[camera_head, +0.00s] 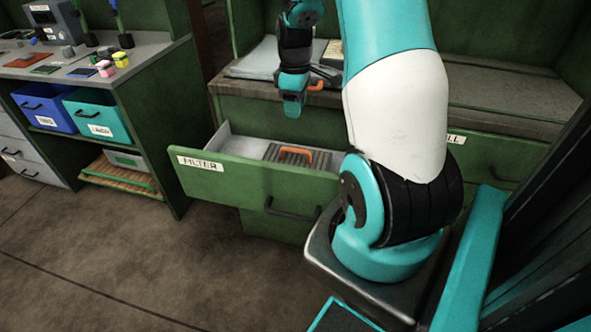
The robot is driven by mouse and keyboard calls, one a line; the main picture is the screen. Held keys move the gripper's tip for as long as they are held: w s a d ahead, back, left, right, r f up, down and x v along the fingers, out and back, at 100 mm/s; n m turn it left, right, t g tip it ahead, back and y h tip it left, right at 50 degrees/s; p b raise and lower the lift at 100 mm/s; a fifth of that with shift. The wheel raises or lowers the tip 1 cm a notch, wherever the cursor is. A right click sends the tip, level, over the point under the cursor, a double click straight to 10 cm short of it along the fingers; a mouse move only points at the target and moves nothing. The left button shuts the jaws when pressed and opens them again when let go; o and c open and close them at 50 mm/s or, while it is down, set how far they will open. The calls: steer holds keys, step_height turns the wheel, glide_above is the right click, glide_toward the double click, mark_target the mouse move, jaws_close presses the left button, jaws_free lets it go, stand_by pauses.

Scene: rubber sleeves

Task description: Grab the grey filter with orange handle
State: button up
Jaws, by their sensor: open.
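A grey ribbed filter (284,152) with an orange handle (296,153) lies inside the open drawer (215,178) labelled "FILTER". The handle faces up. The filter's right part is hidden behind my arm. My gripper (292,106) hangs above and behind the drawer, near the counter's front edge, apart from the filter. It is open, with nothing seen between its fingers, though they are small in this view. A dark grey item with an orange part (315,85) shows just right of my gripper; I cannot tell what it is.
A green cabinet with a worn counter (480,95) stands behind the drawer. The drawer front sticks out into the room. At left, a workbench (150,46) holds tools and small blocks, with a blue bin (42,107) and a teal bin (97,115) below. The floor before the drawer is clear.

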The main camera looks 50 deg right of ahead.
mark_target(296, 152)
step_height(296, 152, down, 17)
steer(key=shift+r+b, duration=0.2)
steer(key=shift+b, duration=0.3)
steer(key=shift+c, duration=0.4)
jaws_close()
